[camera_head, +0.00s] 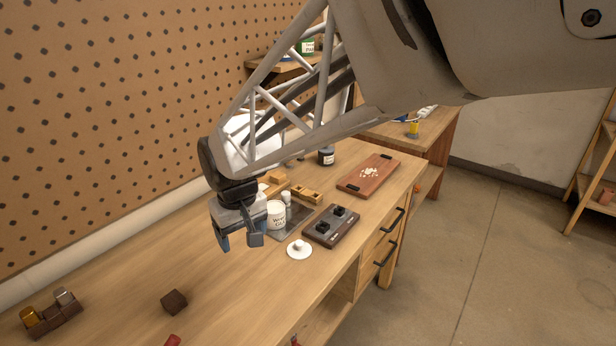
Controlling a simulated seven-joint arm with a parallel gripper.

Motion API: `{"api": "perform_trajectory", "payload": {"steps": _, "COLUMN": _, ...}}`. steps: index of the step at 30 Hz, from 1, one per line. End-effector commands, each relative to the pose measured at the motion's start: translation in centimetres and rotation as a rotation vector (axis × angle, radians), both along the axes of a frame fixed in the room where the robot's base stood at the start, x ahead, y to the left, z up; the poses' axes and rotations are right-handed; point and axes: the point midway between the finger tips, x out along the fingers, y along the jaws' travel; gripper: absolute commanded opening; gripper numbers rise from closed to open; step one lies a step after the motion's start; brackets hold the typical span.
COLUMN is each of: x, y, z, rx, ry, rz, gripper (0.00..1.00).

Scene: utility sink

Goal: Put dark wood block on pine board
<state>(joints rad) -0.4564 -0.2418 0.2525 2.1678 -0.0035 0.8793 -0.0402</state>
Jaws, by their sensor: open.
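A dark wood block (174,301) lies alone on the workbench at the lower left. My gripper (240,240) hangs above the bench, up and to the right of the block and apart from it. Its two fingers point down and are open, with nothing seen between them. I cannot clearly make out a pine board. Light wooden pieces (306,194) lie behind the white tub, and my arm hides part of the bench there.
A white tub (277,214), a white disc with a knob (299,249) and a dark panel with black knobs (331,226) stand right of my gripper. A reddish board (368,175) lies farther back. A dark holder (55,321) with small pieces sits lower left. Bench around the block is mostly clear.

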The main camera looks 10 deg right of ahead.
Motion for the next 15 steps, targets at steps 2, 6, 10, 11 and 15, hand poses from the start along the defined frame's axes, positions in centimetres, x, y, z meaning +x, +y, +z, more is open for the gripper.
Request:
{"api": "perform_trajectory", "payload": {"steps": 2, "x": -1.0, "y": -2.9, "z": 1.0, "rx": 0.006, "ry": -0.013, "rz": -0.047, "gripper": 0.73}}
{"api": "perform_trajectory", "payload": {"steps": 6, "x": -2.9, "y": -7.2, "z": 2.3, "rx": 0.014, "ry": -0.033, "rz": -0.123, "gripper": 0.73}}
{"api": "perform_trajectory", "payload": {"steps": 10, "x": -4.9, "y": -10.9, "z": 3.3, "rx": 0.021, "ry": -0.053, "rz": -0.191, "gripper": 0.73}}
{"api": "perform_trajectory", "payload": {"steps": 11, "x": -5.5, "y": -11.7, "z": 3.5, "rx": 0.022, "ry": -0.057, "rz": -0.207, "gripper": 0.73}}
{"api": "perform_trajectory", "payload": {"steps": 15, "x": -8.1, "y": -15.2, "z": 4.1, "rx": 0.027, "ry": -0.078, "rz": -0.282, "gripper": 0.73}}
